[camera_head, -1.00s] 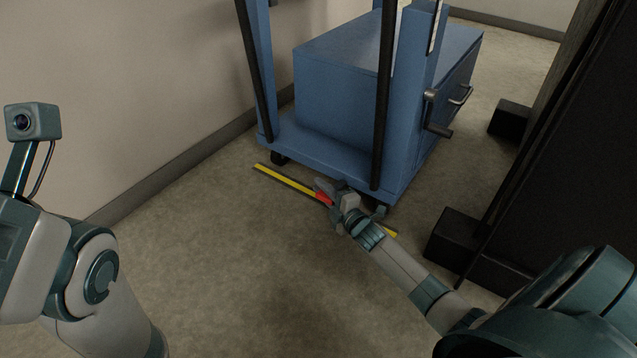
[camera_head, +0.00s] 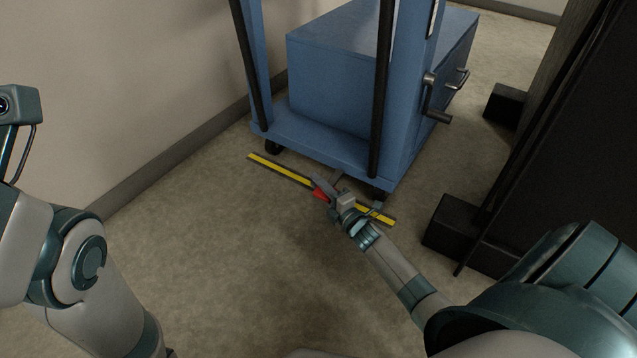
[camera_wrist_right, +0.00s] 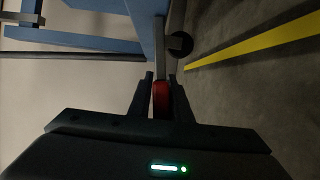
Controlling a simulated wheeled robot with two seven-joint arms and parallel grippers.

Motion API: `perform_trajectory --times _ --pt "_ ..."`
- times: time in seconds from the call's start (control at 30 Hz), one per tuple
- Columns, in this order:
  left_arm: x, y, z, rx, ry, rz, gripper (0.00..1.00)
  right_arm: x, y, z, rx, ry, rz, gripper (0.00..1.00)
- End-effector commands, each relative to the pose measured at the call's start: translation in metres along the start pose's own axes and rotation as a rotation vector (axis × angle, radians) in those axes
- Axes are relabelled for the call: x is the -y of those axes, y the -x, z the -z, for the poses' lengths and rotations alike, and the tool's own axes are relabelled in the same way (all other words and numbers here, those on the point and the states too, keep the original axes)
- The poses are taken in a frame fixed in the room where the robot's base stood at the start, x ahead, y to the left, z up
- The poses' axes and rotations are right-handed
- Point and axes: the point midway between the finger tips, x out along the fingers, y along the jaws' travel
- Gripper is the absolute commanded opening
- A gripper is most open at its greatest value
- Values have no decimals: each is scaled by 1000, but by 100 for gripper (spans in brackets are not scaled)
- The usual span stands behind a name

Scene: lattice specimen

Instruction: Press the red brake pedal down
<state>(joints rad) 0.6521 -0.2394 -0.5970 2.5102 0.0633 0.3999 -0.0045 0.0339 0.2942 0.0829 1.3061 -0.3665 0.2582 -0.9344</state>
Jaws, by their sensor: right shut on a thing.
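The red brake pedal (camera_head: 319,194) is at the low front edge of the blue cart (camera_head: 350,151), just above the yellow floor strip. My right gripper (camera_head: 324,190) reaches down to it from the lower right and partly hides it. In the right wrist view the red pedal (camera_wrist_right: 161,99) sits between the two dark fingers of my right gripper (camera_wrist_right: 161,88), which are shut on it. A grey bar (camera_wrist_right: 160,54) runs from the pedal toward the cart. My left gripper is out of view; only part of my left arm shows at the left.
A yellow and black strip (camera_head: 268,166) lies on the floor in front of the cart. A caster (camera_head: 273,146) shows under the cart's left corner. A dark cabinet with black feet (camera_head: 453,222) stands at the right. A wall is at the left; the floor between is clear.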

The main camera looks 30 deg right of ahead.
Motion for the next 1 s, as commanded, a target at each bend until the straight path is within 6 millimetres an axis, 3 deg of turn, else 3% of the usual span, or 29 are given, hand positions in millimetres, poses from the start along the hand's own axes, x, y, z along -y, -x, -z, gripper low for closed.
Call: perform_trajectory --times 0.03,0.57,0.6,0.67,1.0 --pt "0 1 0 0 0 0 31 10 3 0 5 -7 19 0" --pt "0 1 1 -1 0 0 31 11 3 1 4 -8 20 0" --pt "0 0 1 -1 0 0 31 11 3 1 4 -8 20 20" --pt "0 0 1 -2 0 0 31 11 3 1 4 -7 20 31" --pt "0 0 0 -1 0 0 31 5 1 0 2 -3 9 31"
